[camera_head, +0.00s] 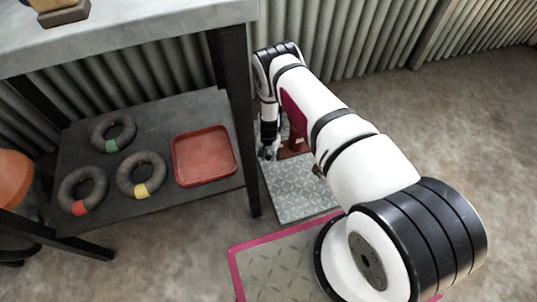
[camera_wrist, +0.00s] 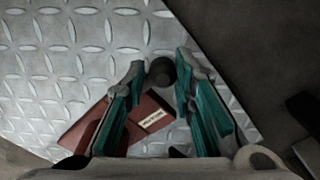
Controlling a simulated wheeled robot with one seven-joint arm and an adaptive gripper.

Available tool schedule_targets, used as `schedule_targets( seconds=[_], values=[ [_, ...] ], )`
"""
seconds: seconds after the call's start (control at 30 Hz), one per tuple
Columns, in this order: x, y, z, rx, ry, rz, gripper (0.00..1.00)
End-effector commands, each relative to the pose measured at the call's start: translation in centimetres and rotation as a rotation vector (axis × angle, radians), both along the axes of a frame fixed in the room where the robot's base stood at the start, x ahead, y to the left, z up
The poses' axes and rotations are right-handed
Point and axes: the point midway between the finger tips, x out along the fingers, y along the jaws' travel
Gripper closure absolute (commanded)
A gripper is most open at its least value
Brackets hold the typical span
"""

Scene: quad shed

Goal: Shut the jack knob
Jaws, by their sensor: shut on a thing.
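The red jack (camera_head: 296,141) stands on a diamond-pattern metal plate (camera_head: 298,193) beside the table leg, partly hidden by my arm in the head view. In the wrist view, the jack's red body (camera_wrist: 92,127) with a pale label lies below and between my fingers. A dark round knob (camera_wrist: 162,68) sits between my fingertips. My gripper (camera_wrist: 161,78), with teal finger pads, is shut on the knob. In the head view, my gripper (camera_head: 268,153) reaches down at the jack's left side. The knob cannot be made out there.
A dark lower shelf (camera_head: 150,215) left of the jack holds a red tray (camera_head: 204,157) and several dark rings with coloured bands. A table leg (camera_head: 240,130) stands close to my gripper. A pink-edged mat (camera_head: 285,255) lies in front. Bare floor is free at right.

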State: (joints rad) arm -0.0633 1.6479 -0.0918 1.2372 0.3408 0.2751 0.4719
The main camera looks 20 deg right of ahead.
Motion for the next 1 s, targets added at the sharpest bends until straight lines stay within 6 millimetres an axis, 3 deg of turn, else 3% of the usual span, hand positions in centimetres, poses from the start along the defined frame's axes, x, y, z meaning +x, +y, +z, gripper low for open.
schedule_targets(
  seconds=[0.47,1.0],
  values=[
    [-1.5,-0.2,0.2,0.003,-0.012,0.379,1.00],
    [-3.6,-1.9,0.2,0.003,-0.013,0.895,1.00]
  ],
)
